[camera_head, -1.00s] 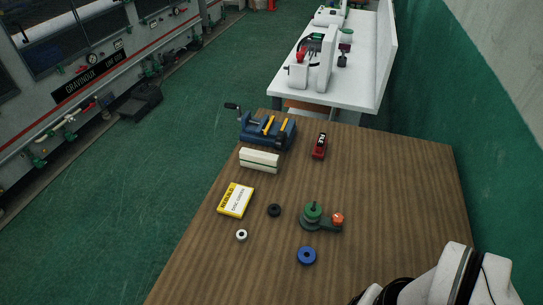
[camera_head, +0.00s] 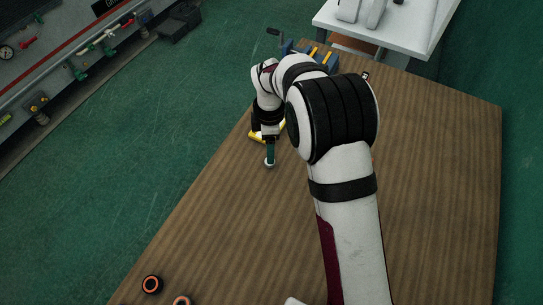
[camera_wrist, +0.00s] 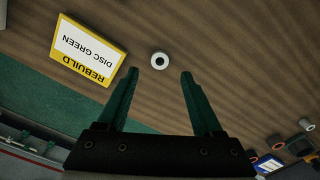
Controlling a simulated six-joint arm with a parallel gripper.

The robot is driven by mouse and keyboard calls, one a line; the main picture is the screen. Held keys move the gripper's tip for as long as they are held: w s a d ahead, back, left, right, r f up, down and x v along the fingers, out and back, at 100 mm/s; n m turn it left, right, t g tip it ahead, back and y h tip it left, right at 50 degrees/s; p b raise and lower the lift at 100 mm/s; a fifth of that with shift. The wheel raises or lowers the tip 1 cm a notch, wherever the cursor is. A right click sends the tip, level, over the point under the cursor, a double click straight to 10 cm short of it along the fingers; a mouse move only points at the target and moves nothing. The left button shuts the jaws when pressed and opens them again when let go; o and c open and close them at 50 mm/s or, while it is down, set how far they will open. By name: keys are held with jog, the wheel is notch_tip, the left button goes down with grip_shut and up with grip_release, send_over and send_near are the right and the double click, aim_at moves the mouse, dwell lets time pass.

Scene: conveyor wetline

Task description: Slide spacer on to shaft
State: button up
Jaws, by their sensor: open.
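A small white ring with a dark hole, likely the spacer (camera_wrist: 160,61), lies flat on the wooden table in the wrist view. It sits just beyond my gripper (camera_wrist: 159,73), centred between the two green fingertips. The fingers are open and empty. In the head view my gripper (camera_head: 270,153) points down, with the white ring (camera_head: 269,164) directly below its tips; whether they touch is unclear. No shaft can be made out now; my arm covers the middle of the table in the head view.
A yellow-edged card reading "REBUILD DISC GREEN" (camera_wrist: 88,50) lies left of the ring. A blue vise (camera_head: 328,62) stands at the table's far edge. Small blurred items (camera_wrist: 300,145) show lower right in the wrist view.

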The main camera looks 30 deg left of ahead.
notch_tip(320, 180, down, 6)
jog(key=shift+w+d+f, duration=0.1)
jog(key=shift+d, duration=0.05)
grip_shut()
dwell(0.3)
